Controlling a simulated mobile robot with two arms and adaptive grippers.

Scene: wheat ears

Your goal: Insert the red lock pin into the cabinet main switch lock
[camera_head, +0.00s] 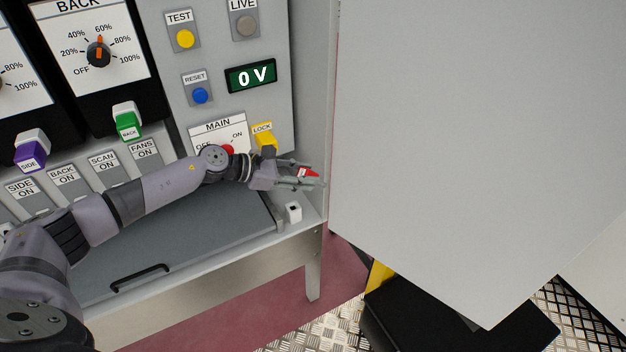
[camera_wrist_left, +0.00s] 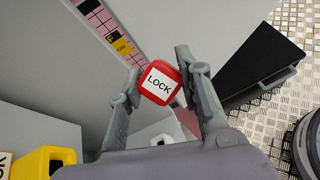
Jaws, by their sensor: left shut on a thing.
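My left gripper (camera_head: 308,177) is shut on the red lock pin (camera_head: 306,172), to the right of the control panel near its right side wall. In the left wrist view the red lock pin (camera_wrist_left: 160,83) shows its white LOCK label between the fingers of my left gripper (camera_wrist_left: 158,86). The yellow lock (camera_head: 265,137) sits on the panel beside the MAIN switch (camera_head: 228,149), left of and above the gripper. My wrist partly covers the MAIN plate. In the wrist view a yellow block (camera_wrist_left: 48,160) shows at the lower left. My right gripper is not in view.
A small white holder (camera_head: 293,212) stands on the ledge just below the gripper. A large grey panel (camera_head: 470,130) fills the right side, close to the fingertips. TEST (camera_head: 185,39) and RESET (camera_head: 200,95) buttons and a 0 V display (camera_head: 251,76) are above.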

